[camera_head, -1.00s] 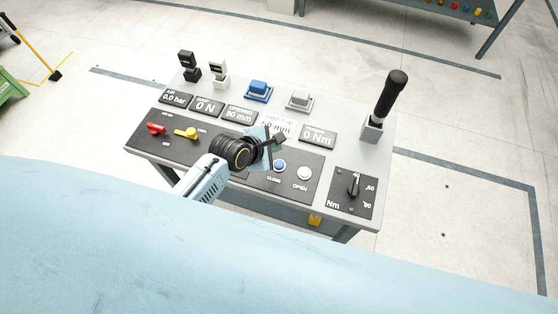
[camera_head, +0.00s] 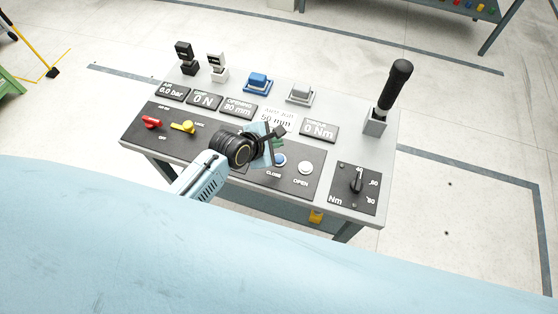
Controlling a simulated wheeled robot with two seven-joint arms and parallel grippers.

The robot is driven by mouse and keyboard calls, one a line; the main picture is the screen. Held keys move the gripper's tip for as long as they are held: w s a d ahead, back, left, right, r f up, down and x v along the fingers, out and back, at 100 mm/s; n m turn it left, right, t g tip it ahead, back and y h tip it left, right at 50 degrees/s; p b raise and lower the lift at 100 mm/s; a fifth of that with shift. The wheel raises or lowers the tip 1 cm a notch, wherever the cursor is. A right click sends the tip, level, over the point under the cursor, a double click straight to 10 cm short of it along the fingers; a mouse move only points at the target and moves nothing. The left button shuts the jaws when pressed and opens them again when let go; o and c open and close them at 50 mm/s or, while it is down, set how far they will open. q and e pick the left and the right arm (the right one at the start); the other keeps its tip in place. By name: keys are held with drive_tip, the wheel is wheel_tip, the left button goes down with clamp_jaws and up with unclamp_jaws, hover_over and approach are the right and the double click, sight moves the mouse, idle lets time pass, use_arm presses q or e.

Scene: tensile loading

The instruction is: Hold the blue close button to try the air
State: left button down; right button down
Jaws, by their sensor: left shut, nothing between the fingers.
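The blue close button (camera_head: 280,160) is a small round button on the dark front panel, above the printed word CLOSE. A white open button (camera_head: 305,168) sits just right of it. My left gripper (camera_head: 279,143) is shut and empty, reaching in from the left over the panel. Its fingers are just above the blue button in the picture and hide part of the panel behind it. I cannot tell whether they touch the button. The air display (camera_head: 172,90) reads 0.0 bar. The opening display (camera_head: 237,106) reads 80 mm. My right gripper is not in view.
A red lever (camera_head: 152,122) and a yellow lever (camera_head: 184,127) are on the panel's left. A torque dial (camera_head: 357,182) is at right. A black-handled tool (camera_head: 395,90) stands upright in a holder. Blue (camera_head: 257,83) and grey (camera_head: 299,93) blocks sit at the console's back.

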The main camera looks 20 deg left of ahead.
use_arm(q)
drive_tip(key=b, duration=0.3)
hover_over(282, 155)
drive_tip(key=s+a, duration=0.1)
drive_tip(key=s, duration=0.1)
drive_tip(key=f, duration=0.4)
drive_tip(key=shift+s+a+f, duration=0.1)
drive_tip(key=shift+s+f, duration=0.05)
drive_tip(key=shift+s, duration=0.05)
drive_tip(key=shift+f+b, duration=0.45)
drive_tip(key=shift+f, duration=0.1)
drive_tip(key=shift+f, duration=0.15)
idle(0.6)
drive_tip(key=shift+f, duration=0.35)
drive_tip(key=shift+f, duration=0.55)
idle(2.0)
drive_tip(key=shift+r+p, duration=1)
drive_tip(key=shift+p, duration=0.1)
